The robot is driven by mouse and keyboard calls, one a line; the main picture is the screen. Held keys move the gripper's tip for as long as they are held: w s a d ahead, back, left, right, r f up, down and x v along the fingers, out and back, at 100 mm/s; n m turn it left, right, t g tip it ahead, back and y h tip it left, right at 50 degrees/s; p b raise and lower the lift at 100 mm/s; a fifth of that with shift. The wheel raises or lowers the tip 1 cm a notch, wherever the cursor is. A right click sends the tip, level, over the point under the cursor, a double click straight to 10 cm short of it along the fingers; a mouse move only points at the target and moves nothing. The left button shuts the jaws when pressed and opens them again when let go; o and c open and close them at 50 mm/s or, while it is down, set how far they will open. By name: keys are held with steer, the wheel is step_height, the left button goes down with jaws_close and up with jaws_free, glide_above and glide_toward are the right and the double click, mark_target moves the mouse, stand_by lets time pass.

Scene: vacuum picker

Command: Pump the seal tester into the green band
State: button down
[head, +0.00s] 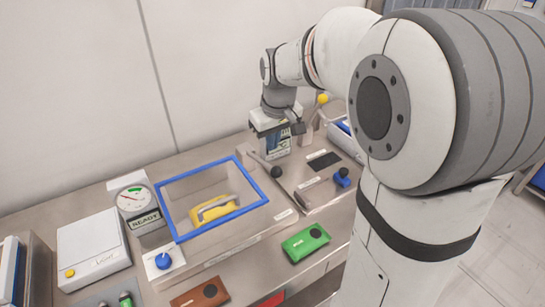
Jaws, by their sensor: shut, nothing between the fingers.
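A round dial gauge (133,199) stands at the left on the bench, with a green part on its face and a READY sign (146,220) below it. The needle's exact position is too small to read. Beside it is a clear box with a blue frame (207,231) and a yellow object (214,210) inside. To the box's right, a lever with a black ball (276,171) lies low and slanted. My gripper (279,143) is shut and empty, pointing down just above and behind that ball. Its fingertips are small here, and contact with the lever cannot be told.
A white case (93,247) stands far left. Green (306,243) and brown (200,296) pouches lie in front. My arm covers the right side.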

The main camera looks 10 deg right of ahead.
mark_target(274, 167)
steer(key=x, duration=0.4)
steer(key=shift+s+d+f+p, duration=0.2)
steer(key=shift+s+f+p, duration=0.1)
steer(key=shift+f+p, duration=0.05)
steer(key=shift+s+d+f, duration=0.1)
steer(key=shift+d+f, duration=0.05)
steer(key=shift+f, duration=0.7)
